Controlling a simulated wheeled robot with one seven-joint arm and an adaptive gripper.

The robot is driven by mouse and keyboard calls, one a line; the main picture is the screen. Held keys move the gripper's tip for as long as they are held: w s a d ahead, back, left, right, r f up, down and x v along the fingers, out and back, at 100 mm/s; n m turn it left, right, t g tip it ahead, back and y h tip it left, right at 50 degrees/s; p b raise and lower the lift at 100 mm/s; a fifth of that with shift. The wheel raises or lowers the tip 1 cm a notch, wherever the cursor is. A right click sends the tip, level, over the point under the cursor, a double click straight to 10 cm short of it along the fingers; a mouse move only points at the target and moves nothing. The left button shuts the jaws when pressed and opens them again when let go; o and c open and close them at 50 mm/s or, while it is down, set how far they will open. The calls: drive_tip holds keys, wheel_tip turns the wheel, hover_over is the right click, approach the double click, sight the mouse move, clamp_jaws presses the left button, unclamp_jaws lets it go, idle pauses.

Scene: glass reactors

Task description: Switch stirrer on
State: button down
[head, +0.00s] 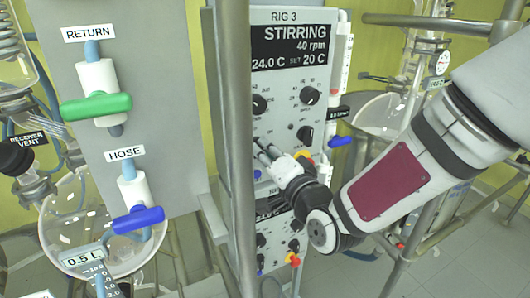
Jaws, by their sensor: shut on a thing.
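The Rig 3 control panel (285,120) is a grey upright box in the middle of the head view. Its dark display (292,48) reads "STIRRING 40 rpm", 24.0 C and SET 20 C. Black knobs show below it: one at upper right (309,96), one at upper left (259,104) and one lower down (305,135). My gripper (265,152) reaches in from the right, its fingers at the lower left of the panel face. It is shut on a panel control there, which the fingers hide; I cannot read its label.
A metal post (237,190) stands just left of the panel. Left of it, a grey board carries a green-handled RETURN valve (96,106) and a blue-handled HOSE valve (138,218). Glass vessels stand at both sides. A second panel (275,245) sits below.

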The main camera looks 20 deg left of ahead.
idle(0.5)
drive_tip(key=c, duration=1.6)
unclamp_jaws()
drive_tip(key=v, duration=0.7)
drive_tip(key=shift+s+d, duration=0.1)
drive_tip(key=shift+d, duration=0.05)
